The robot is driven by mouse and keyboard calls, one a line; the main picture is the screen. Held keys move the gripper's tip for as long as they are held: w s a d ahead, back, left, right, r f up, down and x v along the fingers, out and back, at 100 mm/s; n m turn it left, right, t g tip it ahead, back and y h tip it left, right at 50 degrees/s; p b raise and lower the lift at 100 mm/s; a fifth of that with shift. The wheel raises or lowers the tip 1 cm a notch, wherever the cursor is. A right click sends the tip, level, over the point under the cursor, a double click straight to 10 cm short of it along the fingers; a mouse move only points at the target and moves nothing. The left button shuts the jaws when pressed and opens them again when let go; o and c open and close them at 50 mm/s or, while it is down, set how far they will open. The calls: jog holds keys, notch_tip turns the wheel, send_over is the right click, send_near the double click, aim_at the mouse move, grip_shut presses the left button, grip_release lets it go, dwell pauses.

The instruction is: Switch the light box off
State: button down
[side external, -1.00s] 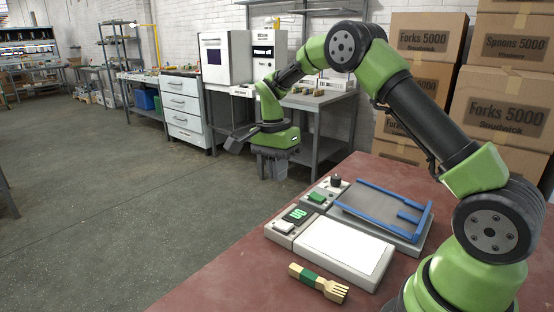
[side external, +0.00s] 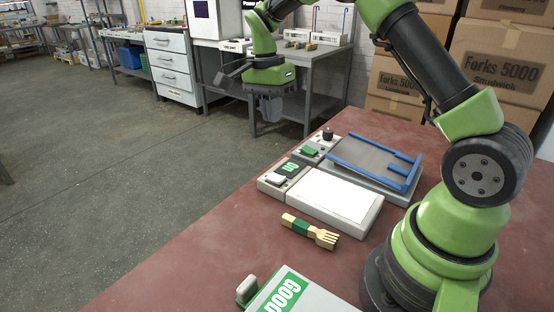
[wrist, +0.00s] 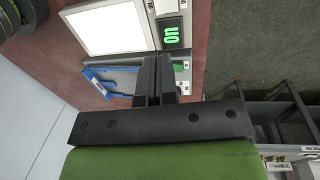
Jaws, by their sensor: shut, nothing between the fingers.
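The light box (side external: 338,198) lies on the red table with its white panel bright. A white switch (side external: 275,181) sits in front of that display. My gripper (side external: 268,108) hangs in the air beyond the table's left edge, well apart from the light box. In the wrist view my gripper (wrist: 157,62) has its dark fingers together, with nothing between them.
A blue-railed tray unit (side external: 372,160) stands behind the light box, with a green button (side external: 309,152) and a black knob (side external: 327,134). A box marked GOOD (side external: 325,298) is at the front edge. Cardboard boxes (side external: 408,85) stand behind.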

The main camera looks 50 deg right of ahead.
aim_at(279, 178)
jog(key=f, duration=0.4)
jog(key=s+f, duration=0.1)
jog(key=f, duration=0.9)
jog(key=shift+s, duration=0.35)
